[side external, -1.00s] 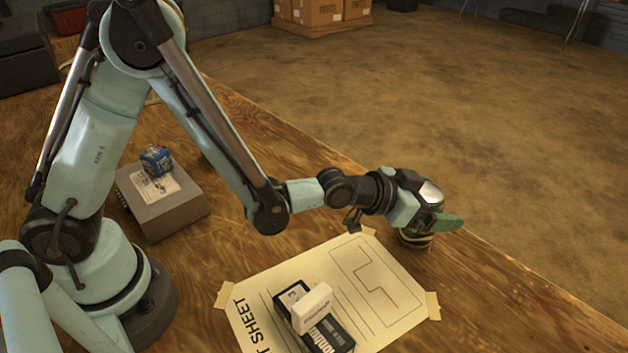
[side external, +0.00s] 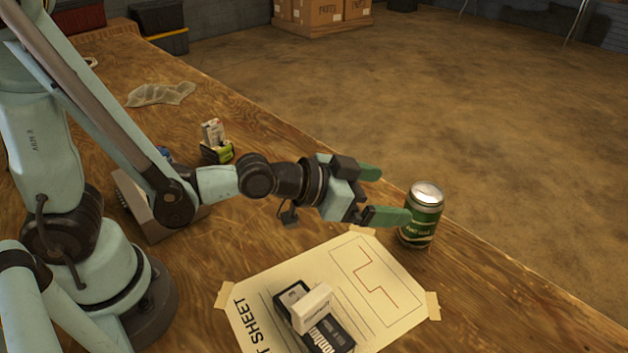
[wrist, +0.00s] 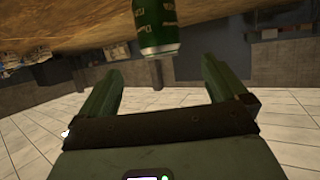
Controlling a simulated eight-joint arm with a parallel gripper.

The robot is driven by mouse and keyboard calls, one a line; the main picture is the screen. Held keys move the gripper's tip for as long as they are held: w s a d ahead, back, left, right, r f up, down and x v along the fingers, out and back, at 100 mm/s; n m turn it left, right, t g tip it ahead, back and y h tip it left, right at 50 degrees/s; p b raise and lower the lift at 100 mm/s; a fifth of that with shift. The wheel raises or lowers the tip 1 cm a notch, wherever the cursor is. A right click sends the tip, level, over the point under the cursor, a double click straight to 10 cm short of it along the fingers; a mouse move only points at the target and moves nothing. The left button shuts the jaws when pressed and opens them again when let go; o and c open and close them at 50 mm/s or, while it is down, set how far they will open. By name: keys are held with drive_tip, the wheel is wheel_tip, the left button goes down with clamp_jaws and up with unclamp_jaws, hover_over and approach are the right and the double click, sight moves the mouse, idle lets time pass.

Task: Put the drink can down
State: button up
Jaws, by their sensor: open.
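The green drink can (side external: 421,218) with a silver top stands upright on the wooden table, just beyond the sheet's top right corner and near the table's far edge. My gripper (side external: 388,194) is open and empty, to the left of the can, with its green fingers pointing toward it. In the wrist view the can (wrist: 156,28) shows at the top, beyond and between the two spread fingers of my gripper (wrist: 160,75), clear of both.
A taped paper sheet (side external: 270,278) lies in front, with a black box and a white block (side external: 312,306) on it. Small cartons (side external: 215,143) and a clear crumpled bag (side external: 160,94) lie farther back. A grey box (side external: 150,218) sits partly behind my arm.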

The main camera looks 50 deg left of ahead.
drive_tip(key=s+a+r+n+g+y, duration=0.1)
drive_tip(key=s+a+n+g+y, duration=0.1)
drive_tip(key=a, duration=0.6)
drive_tip(key=s+a+r+n+g+y, duration=0.1)
drive_tip(key=s+a+n+g+y, duration=0.2)
drive_tip(key=s+a, duration=0.3)
drive_tip(key=a+y, duration=0.1)
drive_tip(key=a, duration=0.2)
drive_tip(key=shift+s+a+r, duration=0.3)
drive_tip(key=shift+s+r, duration=0.1)
idle(0.3)
